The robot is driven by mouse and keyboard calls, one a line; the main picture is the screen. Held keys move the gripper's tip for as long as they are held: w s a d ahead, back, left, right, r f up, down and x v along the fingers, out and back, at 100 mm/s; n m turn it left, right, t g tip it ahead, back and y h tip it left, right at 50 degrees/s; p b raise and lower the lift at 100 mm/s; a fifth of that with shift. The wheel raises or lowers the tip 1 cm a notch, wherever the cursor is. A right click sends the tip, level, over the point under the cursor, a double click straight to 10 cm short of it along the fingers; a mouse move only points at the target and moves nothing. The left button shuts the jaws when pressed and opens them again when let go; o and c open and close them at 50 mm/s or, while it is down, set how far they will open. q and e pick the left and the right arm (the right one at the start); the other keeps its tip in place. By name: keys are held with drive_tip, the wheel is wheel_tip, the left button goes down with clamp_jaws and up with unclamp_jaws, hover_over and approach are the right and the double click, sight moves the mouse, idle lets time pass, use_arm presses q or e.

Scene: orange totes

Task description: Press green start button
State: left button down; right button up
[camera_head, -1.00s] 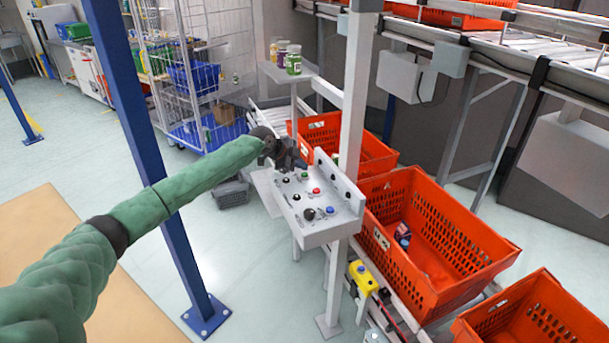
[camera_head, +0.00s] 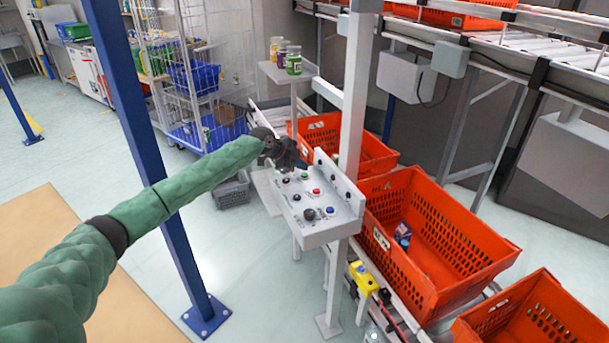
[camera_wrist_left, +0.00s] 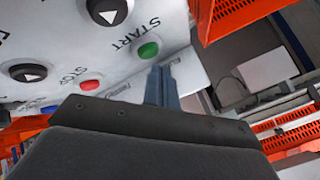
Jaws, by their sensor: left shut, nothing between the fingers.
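The green start button (camera_wrist_left: 148,50) sits on the white control panel (camera_wrist_left: 60,55), beside the printed word START, in the left wrist view. It also shows small in the head view (camera_head: 305,175). My left gripper (camera_wrist_left: 162,72) is shut and empty, its fingertips just below the green button in the picture. I cannot tell whether they touch it or the panel. In the head view the left gripper (camera_head: 288,158) is at the panel's far left end. The red stop button (camera_wrist_left: 90,85) is left of the green one. My right gripper is not in view.
A blue post (camera_head: 160,170) stands behind my left forearm. A grey post (camera_head: 352,110) rises behind the panel. Orange totes (camera_head: 440,235) stand to the right on a conveyor. Black buttons (camera_wrist_left: 107,10) are on the same panel.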

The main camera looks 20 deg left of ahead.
use_arm(q)
drive_tip(key=shift+f, duration=0.1)
idle(0.6)
drive_tip(key=shift+f+b, duration=0.3)
drive_tip(key=shift+b, duration=0.05)
idle(0.4)
drive_tip(key=shift+f, duration=0.5)
drive_tip(key=shift+r, duration=0.15)
idle(0.6)
drive_tip(key=shift+r, duration=0.8)
